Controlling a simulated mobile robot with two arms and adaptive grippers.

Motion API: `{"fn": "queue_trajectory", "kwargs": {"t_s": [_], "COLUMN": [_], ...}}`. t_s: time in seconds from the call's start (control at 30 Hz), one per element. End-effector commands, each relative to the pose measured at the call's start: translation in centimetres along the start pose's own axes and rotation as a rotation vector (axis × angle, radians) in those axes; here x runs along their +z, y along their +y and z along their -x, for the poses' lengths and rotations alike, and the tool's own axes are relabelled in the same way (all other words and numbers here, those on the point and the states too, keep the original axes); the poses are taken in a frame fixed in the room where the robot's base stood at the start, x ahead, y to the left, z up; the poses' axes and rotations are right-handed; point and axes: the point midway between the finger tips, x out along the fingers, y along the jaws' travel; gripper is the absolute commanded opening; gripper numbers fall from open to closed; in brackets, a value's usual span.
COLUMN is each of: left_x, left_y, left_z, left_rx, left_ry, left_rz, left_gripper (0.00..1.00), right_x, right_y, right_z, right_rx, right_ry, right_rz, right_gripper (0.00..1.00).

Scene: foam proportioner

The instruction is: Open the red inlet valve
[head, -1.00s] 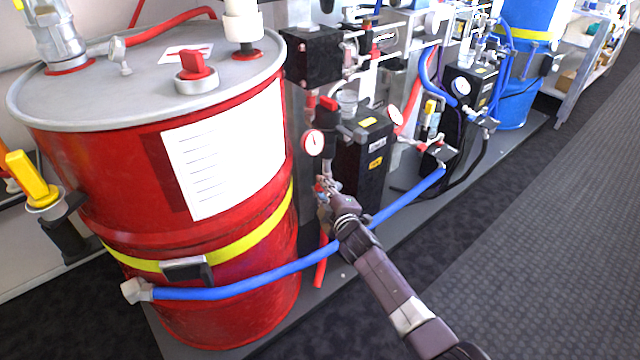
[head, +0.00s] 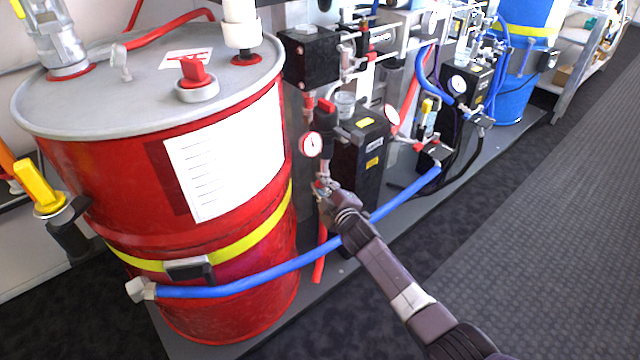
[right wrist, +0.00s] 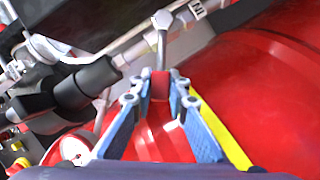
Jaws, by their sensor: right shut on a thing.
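The red inlet valve's small red handle (right wrist: 160,84) sits between the blue-padded fingers of my right gripper (right wrist: 161,96) in the right wrist view. The fingers are shut on it, one on each side. A metal fitting stands just beyond the handle. In the head view my right gripper (head: 324,190) is low on the pipework beside the red drum, below a round white gauge (head: 311,145). The fingers hide most of the handle there. My left gripper is not in view.
The red drum (head: 110,185) with a yellow band stands close on the left. A blue hose (head: 250,283) crosses in front of it and passes by my right arm. A black pump box (head: 358,165) stands just right of the gripper. The carpet at right is clear.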

Motion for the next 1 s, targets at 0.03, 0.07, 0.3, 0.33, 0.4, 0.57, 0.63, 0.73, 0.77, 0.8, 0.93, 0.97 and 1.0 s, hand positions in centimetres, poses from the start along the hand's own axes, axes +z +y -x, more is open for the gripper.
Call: {"fn": "queue_trajectory", "kwargs": {"t_s": [0.03, 0.07, 0.3, 0.33, 0.4, 0.57, 0.63, 0.73, 0.77, 0.8, 0.93, 0.97, 1.0], "left_x": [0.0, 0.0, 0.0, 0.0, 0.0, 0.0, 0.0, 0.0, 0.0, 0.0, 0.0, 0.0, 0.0], "left_y": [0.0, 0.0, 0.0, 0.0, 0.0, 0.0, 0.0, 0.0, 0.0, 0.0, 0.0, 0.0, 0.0], "left_z": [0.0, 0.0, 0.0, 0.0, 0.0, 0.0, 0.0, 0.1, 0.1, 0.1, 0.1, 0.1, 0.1], "left_rx": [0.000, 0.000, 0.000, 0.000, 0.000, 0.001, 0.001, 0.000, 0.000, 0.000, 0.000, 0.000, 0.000], "left_ry": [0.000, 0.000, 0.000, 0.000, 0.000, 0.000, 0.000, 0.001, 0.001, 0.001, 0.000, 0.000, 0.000], "left_rz": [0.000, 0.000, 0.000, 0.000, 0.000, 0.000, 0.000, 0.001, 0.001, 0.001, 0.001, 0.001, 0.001], "left_gripper": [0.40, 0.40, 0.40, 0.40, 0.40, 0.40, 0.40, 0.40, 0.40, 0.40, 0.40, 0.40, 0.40], "right_x": [0.2, 0.2, 0.2, 0.2, 0.1, 0.1, 0.1, 0.0, 0.1, 0.1, 0.1, 0.1, 0.2], "right_y": [-0.1, -0.1, -0.1, -0.1, -0.1, 0.0, 0.0, 0.0, 0.0, 0.0, 0.0, 0.0, -0.1], "right_z": [0.0, 0.0, 0.0, 0.0, 0.0, 0.0, 0.0, 0.1, 0.1, 0.3, 1.1, 1.4, 1.8], "right_rx": [-0.001, -0.001, -0.001, -0.001, -0.001, 0.000, 0.000, 0.000, 0.000, 0.001, 0.001, 0.001, 0.000], "right_ry": [-0.003, -0.003, -0.003, -0.003, -0.002, -0.001, -0.001, -0.001, 0.000, -0.001, -0.002, -0.001, -0.001], "right_rz": [-0.001, -0.001, 0.000, 0.000, 0.000, 0.000, 0.000, 0.001, 0.001, 0.001, 0.001, 0.002, 0.002], "right_gripper": [0.00, 0.00, 0.20, 0.23, 0.31, 0.33, 0.33, 0.33, 0.33, 0.33, 0.33, 0.33, 0.33]}}
